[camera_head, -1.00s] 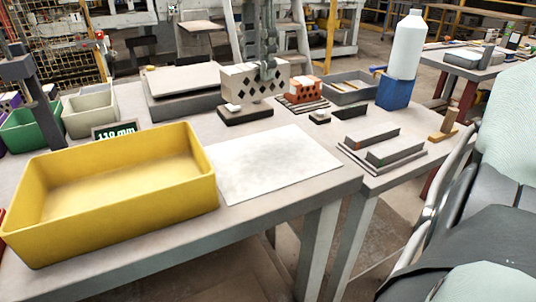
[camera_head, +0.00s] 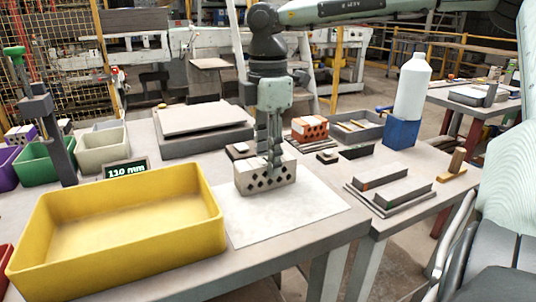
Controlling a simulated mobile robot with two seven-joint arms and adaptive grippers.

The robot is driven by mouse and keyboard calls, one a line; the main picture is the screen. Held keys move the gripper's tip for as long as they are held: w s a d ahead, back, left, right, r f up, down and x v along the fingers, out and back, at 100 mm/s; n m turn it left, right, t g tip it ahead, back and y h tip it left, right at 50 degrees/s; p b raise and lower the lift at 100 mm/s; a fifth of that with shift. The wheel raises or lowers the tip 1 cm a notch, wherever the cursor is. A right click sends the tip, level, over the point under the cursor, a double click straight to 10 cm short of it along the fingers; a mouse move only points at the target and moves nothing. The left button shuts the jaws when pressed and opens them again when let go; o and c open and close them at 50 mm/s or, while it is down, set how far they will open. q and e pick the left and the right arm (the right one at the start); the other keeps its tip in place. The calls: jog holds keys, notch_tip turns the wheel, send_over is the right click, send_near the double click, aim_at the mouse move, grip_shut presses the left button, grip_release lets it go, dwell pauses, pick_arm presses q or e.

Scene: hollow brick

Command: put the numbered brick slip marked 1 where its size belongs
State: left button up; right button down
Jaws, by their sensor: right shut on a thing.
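A sign (camera_head: 126,170) reading 110 mm stands behind a large, empty-looking yellow bin (camera_head: 115,235). Green (camera_head: 45,165), beige (camera_head: 103,150) and purple (camera_head: 6,172) bins stand at the left. I cannot make out a slip marked 1. My left gripper is not in view.
A grey platform (camera_head: 205,140) stands behind the brick. An orange perforated brick (camera_head: 309,130), a grey tray (camera_head: 358,130) and a white bottle (camera_head: 411,88) in a blue holder (camera_head: 401,133) stand at back right. Grey bars (camera_head: 403,192) lie at the right.

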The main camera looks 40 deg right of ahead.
jog(key=shift+f, duration=0.1)
jog(key=c, duration=1.1)
grip_release()
jog(key=shift+o, duration=0.2)
jog(key=shift+r, duration=0.25)
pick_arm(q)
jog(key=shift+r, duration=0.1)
pick_arm(e)
notch_tip(320, 180, up, 12)
jog(key=shift+f, duration=0.1)
